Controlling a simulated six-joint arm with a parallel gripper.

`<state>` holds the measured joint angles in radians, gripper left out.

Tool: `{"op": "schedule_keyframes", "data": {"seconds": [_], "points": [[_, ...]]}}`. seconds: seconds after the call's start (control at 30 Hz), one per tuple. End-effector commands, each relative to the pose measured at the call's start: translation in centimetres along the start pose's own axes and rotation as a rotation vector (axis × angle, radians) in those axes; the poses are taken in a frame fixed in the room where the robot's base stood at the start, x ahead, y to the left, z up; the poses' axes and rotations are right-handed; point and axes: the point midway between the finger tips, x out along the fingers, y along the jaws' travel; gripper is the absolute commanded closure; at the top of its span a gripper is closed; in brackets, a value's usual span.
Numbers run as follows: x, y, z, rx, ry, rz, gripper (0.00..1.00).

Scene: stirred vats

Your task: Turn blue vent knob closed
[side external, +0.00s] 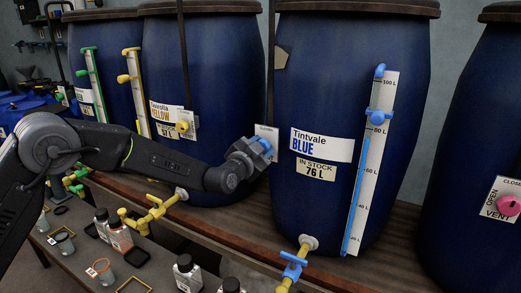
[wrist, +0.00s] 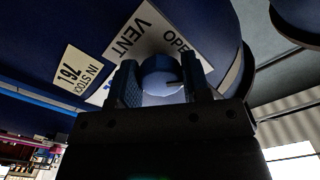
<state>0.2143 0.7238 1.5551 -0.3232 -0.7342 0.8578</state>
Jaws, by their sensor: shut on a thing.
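The blue vent knob (wrist: 160,80) sits on a white vent plate (wrist: 150,38) on the blue vat (side external: 300,95). In the wrist view my gripper (wrist: 160,74) has one finger on each side of the knob and is shut on it. The plate reads VENT and OPE, partly covered; the CLOSED lettering is not visible. In the side external view my gripper (side external: 262,147) reaches the left side of the vat in front of the plate (side external: 266,131). There the knob is largely hidden by the fingers, so its turn angle is hard to tell.
A blue gauge (side external: 368,160) and a tap (side external: 293,266) are on the same vat. The yellow vat (side external: 210,65) stands behind my arm. A pink vent knob (side external: 508,205) is on the vat at right. Bottles (side external: 118,232) stand on the lower shelf.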

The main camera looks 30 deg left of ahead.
Motion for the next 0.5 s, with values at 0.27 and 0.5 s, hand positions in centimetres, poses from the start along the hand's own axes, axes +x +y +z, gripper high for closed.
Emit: {"op": "schedule_keyframes", "data": {"seconds": [0.27, 0.5], "points": [[0.00, -0.14, -0.06, 0.264, 0.001, 0.000, 0.80], [0.00, -0.24, -0.10, 0.492, 0.001, 0.000, 0.80]]}}
